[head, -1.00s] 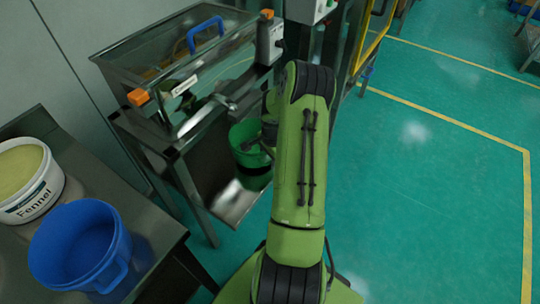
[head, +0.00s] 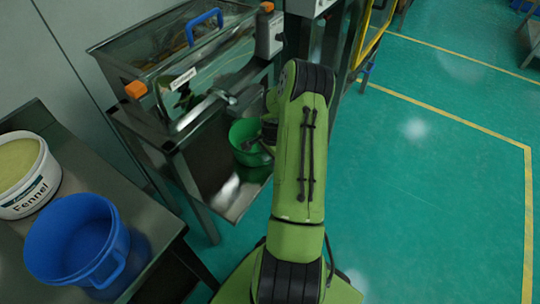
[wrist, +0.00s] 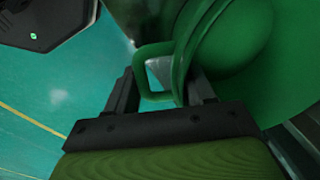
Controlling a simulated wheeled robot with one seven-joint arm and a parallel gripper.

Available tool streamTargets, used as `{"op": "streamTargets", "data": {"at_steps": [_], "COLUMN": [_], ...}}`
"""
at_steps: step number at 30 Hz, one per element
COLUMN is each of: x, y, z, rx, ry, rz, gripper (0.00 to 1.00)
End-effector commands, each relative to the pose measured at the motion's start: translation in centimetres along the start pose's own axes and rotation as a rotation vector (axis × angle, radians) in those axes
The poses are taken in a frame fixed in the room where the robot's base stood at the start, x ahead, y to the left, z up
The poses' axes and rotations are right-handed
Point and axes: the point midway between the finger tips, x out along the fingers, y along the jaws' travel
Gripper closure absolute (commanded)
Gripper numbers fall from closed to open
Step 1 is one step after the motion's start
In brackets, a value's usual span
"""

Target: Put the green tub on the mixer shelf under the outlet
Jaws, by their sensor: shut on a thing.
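The green tub (head: 246,133) is upright in front of the machine with the outlet, above or on its lower shelf (head: 232,202). I cannot tell whether its base touches the shelf. The metal outlet (head: 205,107) sticks out of the machine front, up and left of the tub. My gripper (wrist: 160,92) is shut on the tub's handle in the wrist view, where the green tub (wrist: 235,45) fills the upper right. In the head view my arm hides part of the tub's right side.
A metal table at the left holds a blue bucket (head: 78,238) and a white Fennel tub (head: 27,176). The machine's legs frame the shelf. A yellow guard frame (head: 372,35) stands behind my arm. The green floor at the right is clear.

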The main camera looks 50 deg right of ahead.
Motion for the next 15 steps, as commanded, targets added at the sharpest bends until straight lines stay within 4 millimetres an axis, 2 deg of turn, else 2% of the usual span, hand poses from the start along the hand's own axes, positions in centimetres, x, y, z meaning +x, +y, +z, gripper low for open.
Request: {"op": "streamTargets", "data": {"at_steps": [2, 3, 8, 15], "x": [0.18, 0.16, 0.14, 0.15], "y": [-0.01, -0.02, -0.01, 0.04], "z": [0.00, -0.01, 0.00, 0.01], "rx": [0.000, 0.000, 0.000, 0.000], "ry": [0.000, 0.000, 0.000, -0.001], "rz": [-0.001, -0.001, -0.001, 0.001], "gripper": [0.98, 0.42, 0.18, 0.17]}}
